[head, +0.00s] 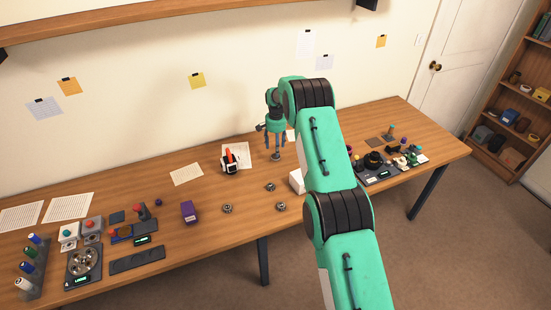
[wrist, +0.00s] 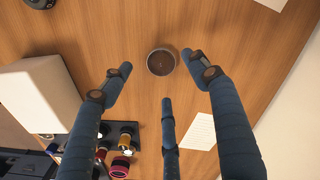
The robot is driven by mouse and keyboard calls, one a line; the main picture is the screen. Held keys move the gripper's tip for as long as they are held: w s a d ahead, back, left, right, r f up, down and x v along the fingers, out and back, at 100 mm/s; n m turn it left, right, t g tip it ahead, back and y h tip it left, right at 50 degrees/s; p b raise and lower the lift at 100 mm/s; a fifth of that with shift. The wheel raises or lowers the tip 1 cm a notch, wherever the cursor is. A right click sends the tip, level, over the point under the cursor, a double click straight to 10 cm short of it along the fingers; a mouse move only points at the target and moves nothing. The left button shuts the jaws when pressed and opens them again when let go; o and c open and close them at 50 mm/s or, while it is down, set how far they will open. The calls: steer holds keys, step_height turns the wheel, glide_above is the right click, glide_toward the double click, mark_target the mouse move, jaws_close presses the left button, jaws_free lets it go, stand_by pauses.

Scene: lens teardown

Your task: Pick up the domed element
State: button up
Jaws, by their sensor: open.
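A small round dark brown piece with a pale rim (wrist: 161,62) lies on the wooden table in the wrist view. It looks like the domed element, though its dome is hard to make out from above. In the head view it is a small dark spot (head: 276,157) under my fingertips. My gripper (wrist: 157,84) has three dark blue fingers spread wide, with nothing between them. In the head view my gripper (head: 276,149) points down just above the piece; the exact gap cannot be told.
A white box (wrist: 40,95) stands left in the wrist view, near a dark tray of small parts (wrist: 108,150). A paper sheet (wrist: 200,131) lies at lower right. In the head view, metal rings (head: 270,187) and a purple box (head: 189,212) lie left of my arm.

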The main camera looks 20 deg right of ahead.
steer(key=shift+f, duration=0.1)
steer(key=shift+w+f+b, duration=0.1)
steer(key=shift+f+b, duration=0.2)
steer(key=shift+f, duration=2.15)
steer(key=c, duration=1.3)
